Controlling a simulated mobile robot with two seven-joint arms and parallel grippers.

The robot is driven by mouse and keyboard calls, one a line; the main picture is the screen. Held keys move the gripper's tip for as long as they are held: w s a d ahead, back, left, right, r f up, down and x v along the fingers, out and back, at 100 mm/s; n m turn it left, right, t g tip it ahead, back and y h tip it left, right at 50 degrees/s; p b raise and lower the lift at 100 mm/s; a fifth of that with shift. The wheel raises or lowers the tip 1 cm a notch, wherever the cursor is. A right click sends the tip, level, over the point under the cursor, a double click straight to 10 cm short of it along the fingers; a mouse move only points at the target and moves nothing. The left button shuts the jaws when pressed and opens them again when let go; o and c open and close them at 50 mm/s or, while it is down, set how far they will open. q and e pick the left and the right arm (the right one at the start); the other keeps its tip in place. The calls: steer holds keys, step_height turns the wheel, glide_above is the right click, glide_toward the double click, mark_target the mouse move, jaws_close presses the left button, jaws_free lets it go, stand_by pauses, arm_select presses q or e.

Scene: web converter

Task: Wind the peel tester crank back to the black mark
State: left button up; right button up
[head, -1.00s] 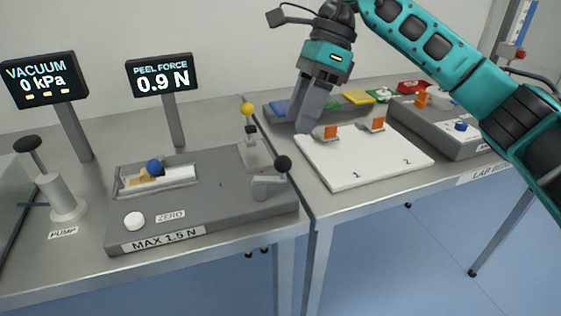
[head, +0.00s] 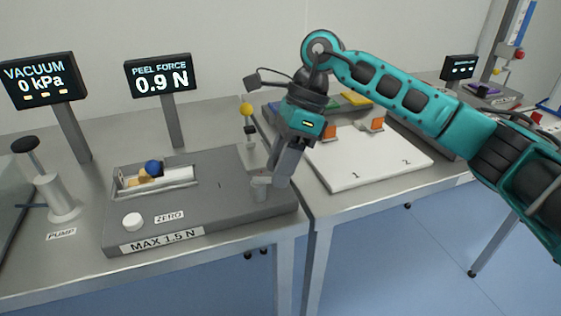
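The peel tester is a grey flat box (head: 200,208) with a "MAX 1.5 N" label, and its display (head: 160,75) reads "PEEL FORCE 0.9 N". The crank (head: 260,187) is a light grey arm on a short post at the box's right end. My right gripper (head: 279,181) points down at the crank's outer end, and its fingers cover the place of the black ball knob. Whether the fingers are closed on the knob is hidden. I cannot make out the black mark. My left gripper is not in view.
A yellow-topped post (head: 247,109) stands just behind the crank. A white board (head: 358,170) with orange clips lies right of the gripper. The white zero button (head: 133,220), pump (head: 57,195) and vacuum display (head: 41,82) are at the left.

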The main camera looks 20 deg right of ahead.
steer(key=c, duration=0.8)
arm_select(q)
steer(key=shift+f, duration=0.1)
arm_select(e)
steer(key=shift+s, duration=0.1)
